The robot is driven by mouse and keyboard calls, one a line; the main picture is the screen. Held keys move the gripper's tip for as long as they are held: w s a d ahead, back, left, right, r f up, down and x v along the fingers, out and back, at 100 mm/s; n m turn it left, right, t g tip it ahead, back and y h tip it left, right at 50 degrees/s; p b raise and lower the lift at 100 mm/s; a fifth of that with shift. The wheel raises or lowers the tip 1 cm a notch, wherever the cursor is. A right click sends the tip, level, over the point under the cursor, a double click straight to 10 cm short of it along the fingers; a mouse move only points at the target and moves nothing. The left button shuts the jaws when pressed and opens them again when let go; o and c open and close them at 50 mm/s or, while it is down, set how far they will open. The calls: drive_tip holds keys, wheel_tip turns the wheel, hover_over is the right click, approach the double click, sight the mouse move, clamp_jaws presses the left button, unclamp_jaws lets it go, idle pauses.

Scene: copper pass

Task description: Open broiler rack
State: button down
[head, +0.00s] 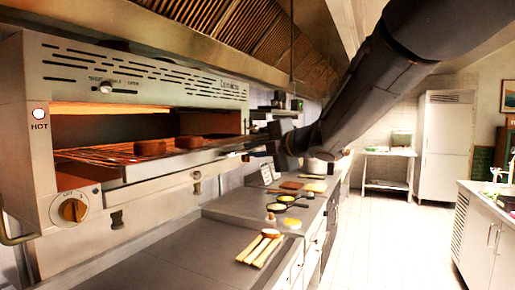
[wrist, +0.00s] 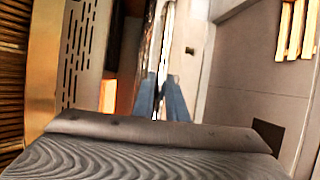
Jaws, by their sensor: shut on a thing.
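The broiler (head: 75,75) is a steel box at the left with a glowing, open front. Its wire rack (head: 95,154) sticks out of the opening, with two brown pieces of food (head: 150,147) on it. My gripper (head: 258,148) is at the right end of the rack's front, shut on what looks like the rack's handle. In the wrist view, my gripper (wrist: 160,95) has its fingers close together at the rack's edge (wrist: 157,40). The exact grip is small and partly hidden.
A steel counter (head: 190,245) runs below the broiler, with wooden utensils (head: 262,250) and small pans (head: 288,199) on it. A slatted hood (head: 215,25) hangs above. The tiled floor (head: 390,240) to the right is clear. Another counter (head: 485,245) stands at the far right.

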drive_tip(key=shift+s+d, duration=0.1)
idle(0.3)
drive_tip(key=c, duration=1.8)
unclamp_jaws()
drive_tip(key=shift+o, duration=0.2)
drive_tip(key=b+v, duration=0.1)
drive_tip(key=v, duration=0.7)
drive_tip(key=shift+b, duration=0.4)
drive_tip(key=s+d+f+m+g+h, duration=0.1)
drive_tip(key=d+f+m+h, duration=0.25)
drive_tip(key=f+m, duration=0.35)
drive_tip(key=s+d+f+m+g+h+b, duration=0.1)
drive_tip(key=d+f+m+h, duration=0.25)
drive_tip(key=f, duration=0.55)
drive_tip(key=s+d+f+m+g+h, duration=0.1)
drive_tip(key=d+f+m+h, duration=0.1)
drive_tip(key=d+f+m, duration=0.35)
drive_tip(key=s+a+f+m+g, duration=0.1)
drive_tip(key=s+f+m+g, duration=0.3)
drive_tip(key=s+f, duration=0.6)
drive_tip(key=s+a+f+m+g, duration=0.2)
drive_tip(key=s+f+m+g, duration=0.2)
drive_tip(key=s+f, duration=0.6)
drive_tip(key=shift+s+a+m+g+b, duration=0.3)
drive_tip(key=shift+s+m, duration=0.3)
drive_tip(key=shift+m, duration=0.4)
